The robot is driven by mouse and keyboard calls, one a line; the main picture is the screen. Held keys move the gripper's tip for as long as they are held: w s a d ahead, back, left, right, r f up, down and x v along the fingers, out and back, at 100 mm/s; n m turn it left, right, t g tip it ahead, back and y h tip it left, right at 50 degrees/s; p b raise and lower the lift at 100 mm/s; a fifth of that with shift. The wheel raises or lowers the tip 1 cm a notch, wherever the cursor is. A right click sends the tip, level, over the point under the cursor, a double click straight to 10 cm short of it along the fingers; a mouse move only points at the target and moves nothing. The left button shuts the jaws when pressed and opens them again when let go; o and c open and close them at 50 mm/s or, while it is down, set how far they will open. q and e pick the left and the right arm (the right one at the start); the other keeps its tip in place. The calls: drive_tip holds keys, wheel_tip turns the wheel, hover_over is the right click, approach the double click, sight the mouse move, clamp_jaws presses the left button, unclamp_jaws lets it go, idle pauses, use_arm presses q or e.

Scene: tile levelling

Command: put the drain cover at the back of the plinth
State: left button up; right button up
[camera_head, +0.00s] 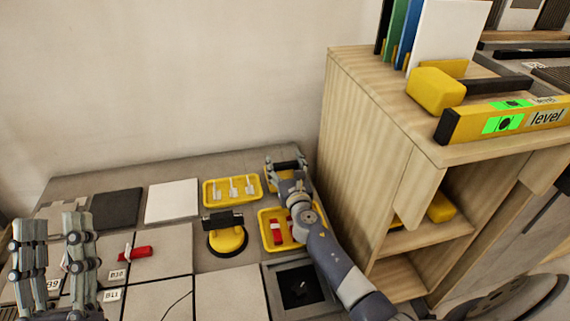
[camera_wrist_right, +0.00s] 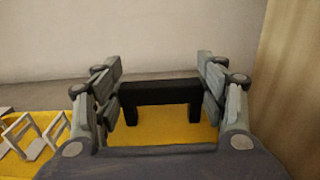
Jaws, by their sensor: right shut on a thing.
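My right gripper (camera_head: 286,163) is at the back right of the grey tiled plinth (camera_head: 150,165). In the right wrist view its fingers (camera_wrist_right: 160,95) are shut on a black bridge-shaped handle (camera_wrist_right: 160,90), with a flat yellow surface (camera_wrist_right: 165,134) below it. I cannot tell whether the handle's base rests on the plinth. A dark square with a black centre (camera_head: 297,286) in a grey frame lies at the front right; it may be the drain or its cover. My left gripper (camera_head: 55,255) is at the front left, fingers apart and empty.
A yellow tray with white clips (camera_head: 232,190), a yellow suction lifter (camera_head: 227,240) and a yellow tray with red pieces (camera_head: 265,232) stand near my right arm. A red-handled tool (camera_head: 135,253) lies on the tiles. A wooden cabinet (camera_head: 365,150) borders the right.

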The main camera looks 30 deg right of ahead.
drive_tip(key=shift+f, duration=0.2)
drive_tip(key=shift+f+b, duration=0.2)
drive_tip(key=shift+b, duration=0.2)
drive_tip(key=o, duration=1.1)
use_arm(q)
drive_tip(key=s+r+t+h, duration=0.1)
drive_tip(key=s+r+t, duration=0.1)
drive_tip(key=s+r, duration=0.1)
drive_tip(key=shift+a, duration=0.15)
drive_tip(key=shift+w, duration=0.15)
